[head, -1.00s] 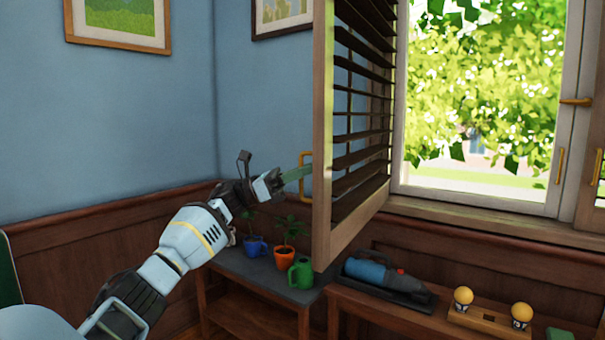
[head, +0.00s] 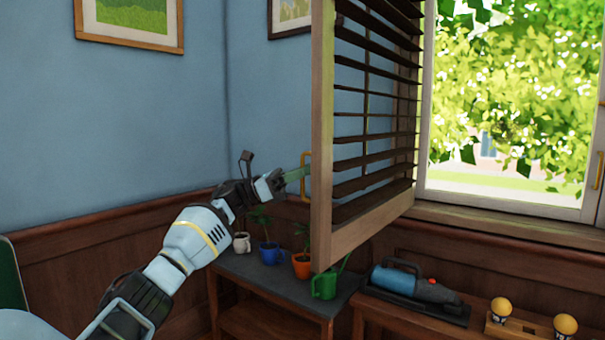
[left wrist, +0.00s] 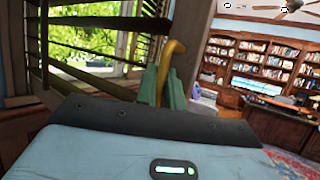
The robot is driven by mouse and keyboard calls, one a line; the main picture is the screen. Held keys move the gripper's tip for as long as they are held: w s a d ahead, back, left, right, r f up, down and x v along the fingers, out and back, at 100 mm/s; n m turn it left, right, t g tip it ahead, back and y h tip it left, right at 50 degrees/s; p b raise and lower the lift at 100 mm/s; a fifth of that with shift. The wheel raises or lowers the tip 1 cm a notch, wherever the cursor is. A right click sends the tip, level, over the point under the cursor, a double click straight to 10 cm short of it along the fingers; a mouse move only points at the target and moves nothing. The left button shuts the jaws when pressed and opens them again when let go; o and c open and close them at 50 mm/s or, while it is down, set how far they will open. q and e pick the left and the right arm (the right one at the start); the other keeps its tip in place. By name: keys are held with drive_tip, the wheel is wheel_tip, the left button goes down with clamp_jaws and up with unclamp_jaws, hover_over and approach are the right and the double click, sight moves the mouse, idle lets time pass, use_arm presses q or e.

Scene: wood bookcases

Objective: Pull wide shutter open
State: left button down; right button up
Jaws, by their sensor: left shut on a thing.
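The wide shutter (head: 322,150) has a wood frame and dark slats, and it stands swung out from the window into the room. Its yellow handle (head: 304,176) is on the free edge. My left gripper (head: 297,174) is at this handle, with its green fingers shut on it. In the left wrist view the handle (left wrist: 172,62) rises between the two green fingers (left wrist: 160,88), and the slats (left wrist: 110,20) show to the left. My right gripper is in neither view.
Below the shutter, a grey-topped low table (head: 270,284) holds potted plants and a green watering can (head: 324,284). A bench to the right holds a blue handheld vacuum (head: 400,280) and yellow balls on a stand (head: 528,326). The window (head: 510,110) is behind.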

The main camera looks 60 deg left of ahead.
use_arm(q)
drive_tip(key=shift+s+a+f, duration=0.1)
drive_tip(key=shift+a, duration=0.2)
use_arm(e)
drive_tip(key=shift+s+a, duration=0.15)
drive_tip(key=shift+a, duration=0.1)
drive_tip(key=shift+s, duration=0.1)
use_arm(q)
drive_tip(key=c, duration=1.5)
unclamp_jaws()
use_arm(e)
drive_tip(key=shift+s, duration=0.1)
